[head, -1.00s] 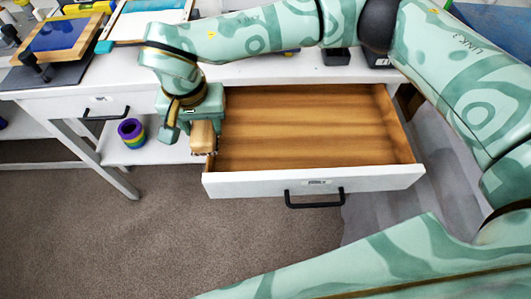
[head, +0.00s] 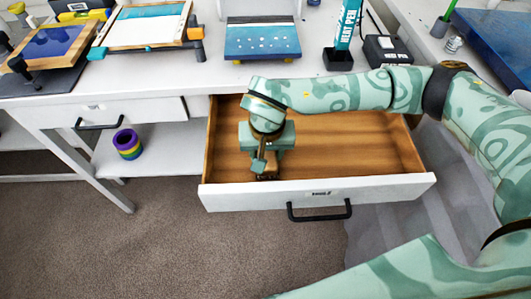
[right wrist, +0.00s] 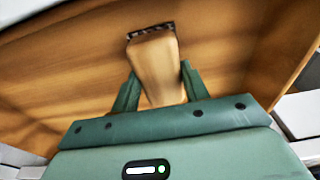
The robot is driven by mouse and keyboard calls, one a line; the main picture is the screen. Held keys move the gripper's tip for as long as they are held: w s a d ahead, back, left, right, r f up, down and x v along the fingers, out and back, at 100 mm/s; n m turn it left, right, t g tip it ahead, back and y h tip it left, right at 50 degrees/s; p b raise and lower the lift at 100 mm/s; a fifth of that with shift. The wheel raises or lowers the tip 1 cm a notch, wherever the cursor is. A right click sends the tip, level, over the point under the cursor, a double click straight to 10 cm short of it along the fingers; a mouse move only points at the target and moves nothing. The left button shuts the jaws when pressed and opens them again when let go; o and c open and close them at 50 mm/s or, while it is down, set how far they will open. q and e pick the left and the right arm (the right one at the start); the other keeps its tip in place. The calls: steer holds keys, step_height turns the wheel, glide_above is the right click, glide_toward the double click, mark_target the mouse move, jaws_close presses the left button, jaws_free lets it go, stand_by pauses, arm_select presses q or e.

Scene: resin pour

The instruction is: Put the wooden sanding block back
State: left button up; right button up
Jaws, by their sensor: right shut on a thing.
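The wooden sanding block (right wrist: 157,72) shows in the right wrist view as a pale tan block with a dark gritty strip at its far end. My right gripper (right wrist: 159,88) is shut on it, a finger on each side. In the head view my right gripper (head: 263,168) points down inside the open drawer (head: 380,189), left of its middle and close behind the front panel. The block is mostly hidden under the gripper there. I cannot tell whether it touches the drawer floor (right wrist: 75,85). My left gripper is not in view.
The drawer is otherwise empty, with bare floor to the right. Its front panel has a black handle (head: 320,210). A closed drawer (head: 150,112) is on the left, above a shelf with tape rolls (head: 127,144).

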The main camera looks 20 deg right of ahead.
steer(key=shift+w+f, duration=0.1)
steer(key=shift+f, duration=0.4)
steer(key=shift+r, duration=0.15)
steer(key=o, duration=1)
steer(key=shift+c, duration=0.2)
step_height(320, 180, up, 12)
steer(key=s+p, duration=0.1)
steer(key=p, duration=0.3)
steer(key=shift+s+a, duration=0.2)
steer(key=shift+a, duration=0.05)
